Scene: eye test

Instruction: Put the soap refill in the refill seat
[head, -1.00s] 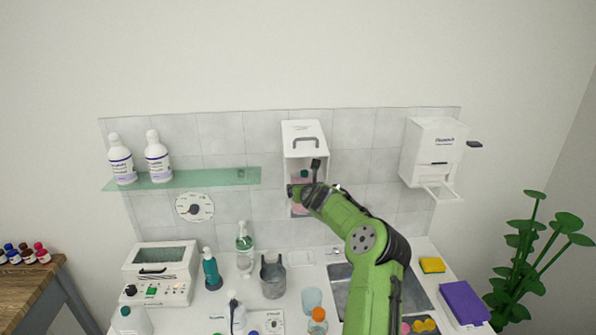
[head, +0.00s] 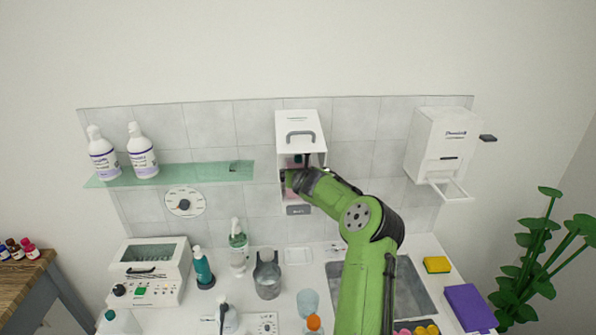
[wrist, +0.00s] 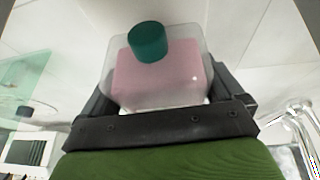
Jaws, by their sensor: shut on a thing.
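The soap refill (wrist: 157,78) is a clear bottle of pink liquid with a teal cap. My gripper (wrist: 165,103) is shut on it, one dark finger on each side. In the head view a little pink of the refill (head: 293,163) shows at the opening of the white wall dispenser (head: 299,123), whose front is open. My gripper (head: 291,178) is at that opening, coming from the right. The refill seat inside is hidden, so I cannot tell whether the refill touches it.
A glass shelf (head: 200,172) with two white bottles is left of the dispenser. Another white wall unit (head: 443,145) with a projecting tray is to the right. A pump bottle (head: 238,250), a grey jug (head: 267,280) and a sink (head: 410,290) are below.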

